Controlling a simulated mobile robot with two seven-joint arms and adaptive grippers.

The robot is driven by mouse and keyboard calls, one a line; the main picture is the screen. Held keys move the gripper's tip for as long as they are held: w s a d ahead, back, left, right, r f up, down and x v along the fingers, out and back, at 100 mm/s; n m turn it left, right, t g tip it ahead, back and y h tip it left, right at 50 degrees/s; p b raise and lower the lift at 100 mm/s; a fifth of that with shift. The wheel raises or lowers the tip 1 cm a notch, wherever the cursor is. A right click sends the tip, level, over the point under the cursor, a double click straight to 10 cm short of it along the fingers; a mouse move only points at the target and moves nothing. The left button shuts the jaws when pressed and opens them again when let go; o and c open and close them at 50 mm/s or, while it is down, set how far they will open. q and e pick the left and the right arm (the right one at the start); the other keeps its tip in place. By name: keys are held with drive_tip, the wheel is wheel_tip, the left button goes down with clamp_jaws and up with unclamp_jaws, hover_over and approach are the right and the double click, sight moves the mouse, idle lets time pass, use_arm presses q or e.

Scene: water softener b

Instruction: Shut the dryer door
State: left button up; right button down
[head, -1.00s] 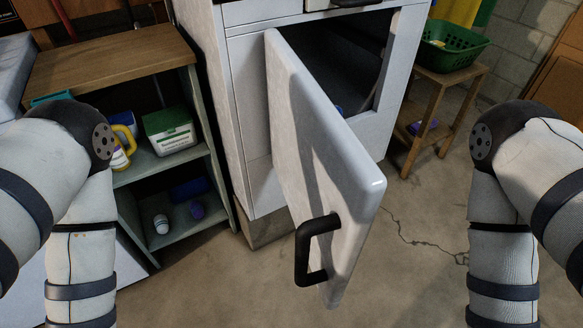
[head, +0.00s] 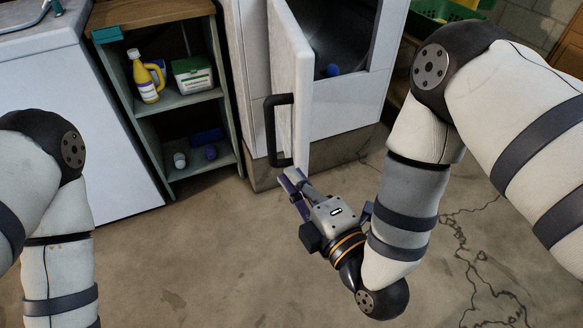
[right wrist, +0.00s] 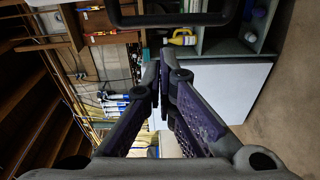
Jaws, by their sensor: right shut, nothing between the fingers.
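The white dryer door (head: 301,85) stands open in the head view, seen nearly edge-on, sticking out toward me. Its black bar handle (head: 271,135) is on the door's left face. The dryer body (head: 355,112) is behind it, with its dark opening showing to the right of the door. My right gripper (head: 289,180) is shut and empty, just below the handle's lower end in the picture; any contact is unclear. In the right wrist view the closed fingertips (right wrist: 157,78) show below the handle (right wrist: 178,19), with nothing between them. My left gripper is out of view.
A blue item (head: 333,70) shows inside the dryer. A green shelf unit (head: 140,105) with a yellow bottle (head: 145,80) and a white-green box (head: 192,75) stands left of the dryer. A green basket (head: 440,10) is at top right. The floor in front is clear.

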drive_tip(key=b, duration=0.1)
approach(274, 125)
drive_tip(key=w+a, duration=0.4)
drive_tip(key=a, duration=0.1)
drive_tip(key=d, duration=0.1)
drive_tip(key=w+d, duration=0.1)
drive_tip(key=shift+d+f, duration=0.25)
drive_tip(key=shift+d, duration=0.1)
drive_tip(key=shift+d+f, duration=0.1)
drive_tip(key=shift+d, duration=0.2)
